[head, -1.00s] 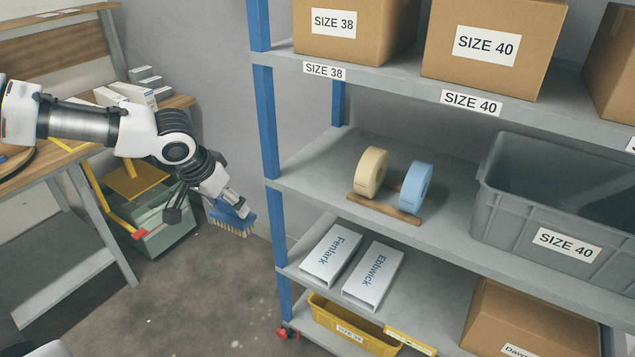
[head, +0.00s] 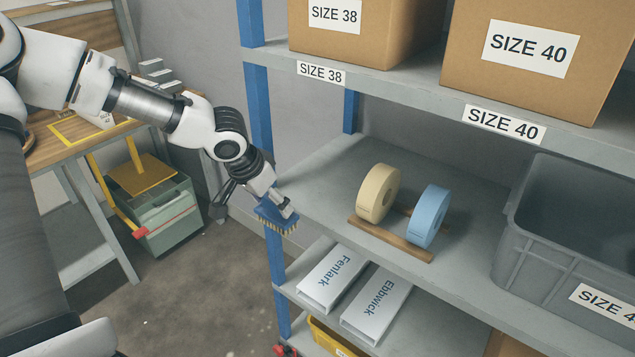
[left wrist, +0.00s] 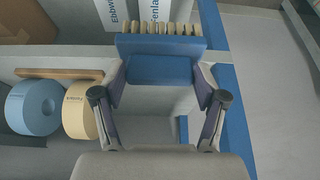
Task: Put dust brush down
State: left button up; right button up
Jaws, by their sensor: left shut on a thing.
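The dust brush (head: 277,217) has a blue body and pale bristles that point down. My left gripper (head: 287,209) is shut on it and holds it beside the blue left post of the shelf rack, at about the height of the middle shelf (head: 315,190). In the left wrist view the brush (left wrist: 160,62) sits between the two fingertips (left wrist: 160,90), bristles facing away from the palm. I cannot tell whether the brush touches the post. My right gripper is not in view.
The middle shelf holds a cream tape roll (head: 377,194) and a blue one (head: 429,217) on a wooden holder, and a grey crate (head: 540,235). The shelf's left part is bare. White boxes (head: 334,277) lie below. A green bin (head: 165,225) stands by the workbench.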

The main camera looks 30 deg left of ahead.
pick_arm(q)
jog(key=w+p, duration=0.2)
jog(key=w, duration=0.1)
jog(key=w+p, duration=0.2)
jog(key=w, duration=0.2)
jog(key=w+d+p, duration=0.1)
jog(key=w+p, duration=0.1)
jog(key=w, duration=0.2)
jog(key=shift+r+p, duration=0.25)
jog(key=shift+p, duration=0.1)
jog(key=shift+w+p, duration=0.4)
jog(key=shift+w, duration=0.2)
jog(key=shift+w+d+p, duration=0.15)
jog(key=shift+w+p, duration=0.2)
jog(key=shift+w, duration=0.85)
jog(key=shift+f+p, duration=0.3)
jog(key=shift+f, duration=0.65)
jog(key=shift+s, duration=0.1)
jog(key=o, duration=1)
jog(key=shift+f, duration=0.1)
jog(key=shift+o, duration=1.4)
